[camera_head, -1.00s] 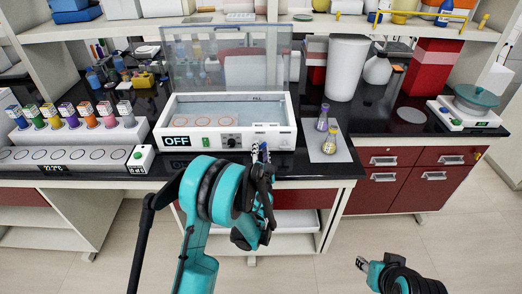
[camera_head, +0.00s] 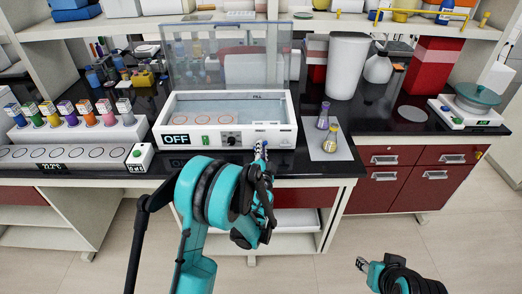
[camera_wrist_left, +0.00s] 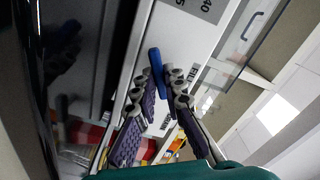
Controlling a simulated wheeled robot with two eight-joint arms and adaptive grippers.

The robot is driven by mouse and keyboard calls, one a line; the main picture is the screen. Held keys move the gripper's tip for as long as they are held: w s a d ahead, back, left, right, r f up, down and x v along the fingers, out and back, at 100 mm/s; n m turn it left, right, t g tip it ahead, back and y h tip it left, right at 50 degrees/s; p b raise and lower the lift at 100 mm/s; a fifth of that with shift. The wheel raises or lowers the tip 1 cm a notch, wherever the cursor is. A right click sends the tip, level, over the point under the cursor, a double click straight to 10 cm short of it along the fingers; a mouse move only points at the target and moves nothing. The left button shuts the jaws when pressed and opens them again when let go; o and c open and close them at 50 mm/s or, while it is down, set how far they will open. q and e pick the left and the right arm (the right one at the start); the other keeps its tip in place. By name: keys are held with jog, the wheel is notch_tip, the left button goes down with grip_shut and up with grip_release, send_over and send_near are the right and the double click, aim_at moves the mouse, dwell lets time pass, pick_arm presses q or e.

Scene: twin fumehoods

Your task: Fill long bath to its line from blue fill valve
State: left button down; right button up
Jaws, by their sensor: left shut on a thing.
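The long bath (camera_head: 178,139) is a white open-topped trough on the black bench. Its front display reads OFF, and a clear lid stands raised behind it. Clear, bluish liquid or a glossy floor shows inside; I cannot tell its level against the line. The blue fill valve (camera_wrist_left: 155,62) is a blue lever at the bath's front right. My left gripper (camera_head: 262,153) is at that corner, its fingers closed around the lever; the left wrist view shows the fingers (camera_wrist_left: 158,85) on both sides. My right gripper (camera_head: 361,264) hangs low, apart from the bench, its jaw opening unclear.
A rack of several coloured bottles (camera_head: 90,120) stands left of the bath. Two flasks (camera_head: 330,139) stand on a pale mat to its right. A balance (camera_head: 470,110) is at the far right.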

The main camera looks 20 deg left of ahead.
pick_arm(q)
jog(key=m+b, duration=0.1)
jog(key=m, duration=0.2)
jog(key=shift+f, duration=0.15)
jog(key=shift+d+m+b, duration=0.1)
jog(key=shift+m+b, duration=0.55)
jog(key=shift+m, duration=0.95)
jog(key=c, duration=1.6)
grip_release()
jog(key=v, duration=0.7)
jog(key=shift+s+d, duration=0.1)
jog(key=shift+s, duration=0.15)
